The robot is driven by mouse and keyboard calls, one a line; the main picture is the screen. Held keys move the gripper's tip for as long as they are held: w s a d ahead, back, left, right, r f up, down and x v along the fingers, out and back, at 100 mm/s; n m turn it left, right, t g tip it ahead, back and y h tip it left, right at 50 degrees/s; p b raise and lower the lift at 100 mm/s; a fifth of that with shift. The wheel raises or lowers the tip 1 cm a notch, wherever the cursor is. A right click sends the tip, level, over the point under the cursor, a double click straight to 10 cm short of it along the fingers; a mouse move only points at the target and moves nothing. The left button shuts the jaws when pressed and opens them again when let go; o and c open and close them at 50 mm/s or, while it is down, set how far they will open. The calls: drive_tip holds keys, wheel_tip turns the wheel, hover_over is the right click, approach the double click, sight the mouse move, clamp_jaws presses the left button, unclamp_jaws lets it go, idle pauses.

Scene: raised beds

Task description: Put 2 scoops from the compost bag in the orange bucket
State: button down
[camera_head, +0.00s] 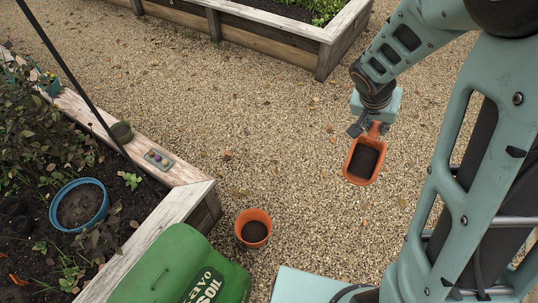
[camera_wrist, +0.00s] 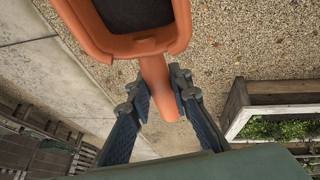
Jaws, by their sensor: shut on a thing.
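An orange scoop (camera_head: 360,181) with dark compost in its bowl is held in my gripper (camera_head: 369,128), up in the air over the gravel. In the wrist view my gripper (camera_wrist: 158,88) is shut around the scoop's handle, and the bowl (camera_wrist: 152,44) with dark compost lies beyond the fingers. The orange bucket (camera_head: 241,236) stands upright on the gravel, down and left of the scoop and apart from it. Dark material shows inside the bucket. The green compost bag (camera_head: 165,262) is at the lower left edge; its opening is not visible.
A wooden raised bed (camera_head: 190,203) with plants and a blue ring-shaped pot (camera_head: 55,213) is at left. A small tray with coloured dots (camera_head: 159,160) sits on its edge. Another raised bed (camera_head: 270,47) is at the top. Gravel between scoop and bucket is clear.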

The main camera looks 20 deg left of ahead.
drive_tip(key=w+a+f+m+g+b, duration=0.1)
drive_tip(key=w+a+f+b, duration=0.5)
drive_tip(key=f, duration=0.7)
drive_tip(key=w+a+f+m+h+b, duration=0.1)
drive_tip(key=w+a+f+b, duration=0.25)
drive_tip(key=f+b, duration=0.7)
drive_tip(key=w+a+f+m+g+b, duration=0.15)
drive_tip(key=w+a+f+b, duration=0.3)
drive_tip(key=f, duration=1.05)
drive_tip(key=s+a+f+b, duration=0.3)
drive_tip(key=a+f, duration=0.4)
drive_tip(key=f, duration=0.5)
drive_tip(key=s+a+f+n+t+b, duration=0.1)
drive_tip(key=s+a+f+b, duration=0.2)
drive_tip(key=a+f+b, duration=0.3)
drive_tip(key=s+a+f+n+y+b, duration=0.1)
drive_tip(key=s+a+f+b, duration=0.2)
drive_tip(key=a+f, duration=0.6)
wheel_tip(320, 180, down, 9)
drive_tip(key=shift+r+t+b, duration=0.15)
drive_tip(key=shift+t+b, duration=0.2)
drive_tip(key=shift+b, duration=0.7)
